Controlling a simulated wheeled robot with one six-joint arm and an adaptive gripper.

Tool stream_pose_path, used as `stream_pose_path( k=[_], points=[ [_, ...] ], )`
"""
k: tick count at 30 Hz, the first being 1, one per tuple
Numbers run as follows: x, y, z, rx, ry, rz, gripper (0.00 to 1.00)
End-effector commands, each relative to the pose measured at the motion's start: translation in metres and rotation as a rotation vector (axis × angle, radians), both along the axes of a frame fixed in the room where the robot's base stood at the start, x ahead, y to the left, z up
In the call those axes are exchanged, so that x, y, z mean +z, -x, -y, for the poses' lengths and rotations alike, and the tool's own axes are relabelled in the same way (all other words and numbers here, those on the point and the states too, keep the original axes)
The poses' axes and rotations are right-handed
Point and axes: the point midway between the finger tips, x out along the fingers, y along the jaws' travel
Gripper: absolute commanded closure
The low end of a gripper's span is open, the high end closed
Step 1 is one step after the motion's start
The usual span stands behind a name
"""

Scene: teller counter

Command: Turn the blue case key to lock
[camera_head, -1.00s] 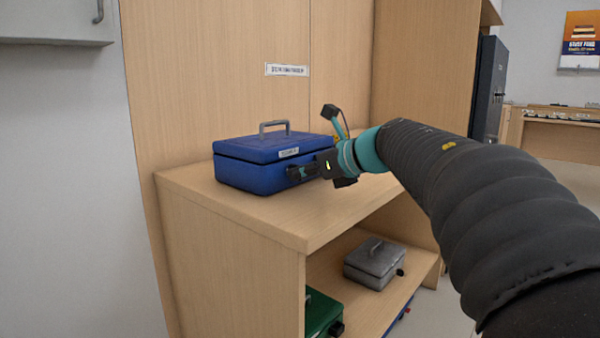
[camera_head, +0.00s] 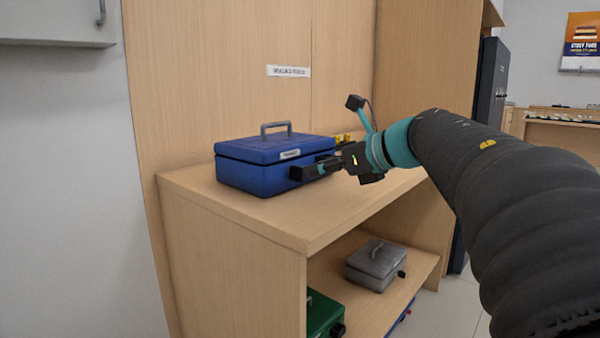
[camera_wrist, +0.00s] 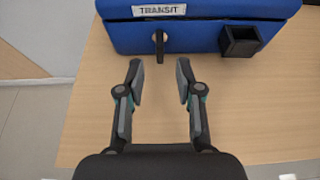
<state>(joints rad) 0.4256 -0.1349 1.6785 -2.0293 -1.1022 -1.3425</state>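The blue case (camera_head: 255,168) stands shut on the wooden counter, its handle raised on the lid. In the wrist view the blue case (camera_wrist: 205,35) fills the top, with a white "TRANSIT" label (camera_wrist: 159,10). The dark key (camera_wrist: 159,46) sticks out of its front below the label, its grip looking upright. A black open box-shaped part (camera_wrist: 240,41) is on the front to the key's right. My gripper (camera_wrist: 160,74) is open and empty, its fingertips either side of the key's line and short of it. In the head view my gripper (camera_head: 330,166) is at the case's front; the key cannot be made out there.
The wooden counter top (camera_head: 330,215) is clear in front of the case. A grey case (camera_head: 376,264) and a green case (camera_head: 322,314) sit on the shelf below. A wooden panel rises behind.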

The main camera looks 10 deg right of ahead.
Motion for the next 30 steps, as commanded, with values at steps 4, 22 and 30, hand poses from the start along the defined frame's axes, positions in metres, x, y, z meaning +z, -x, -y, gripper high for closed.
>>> stream_pose_path(
  k=[4,22,30],
  points=[
    [0.012,0.022,0.017,-0.004,0.001,0.002,0.65],
    [0.026,0.050,0.036,0.000,0.001,0.001,0.65],
    [0.029,0.043,0.044,-0.077,-0.062,-0.024,0.65]
  ],
)
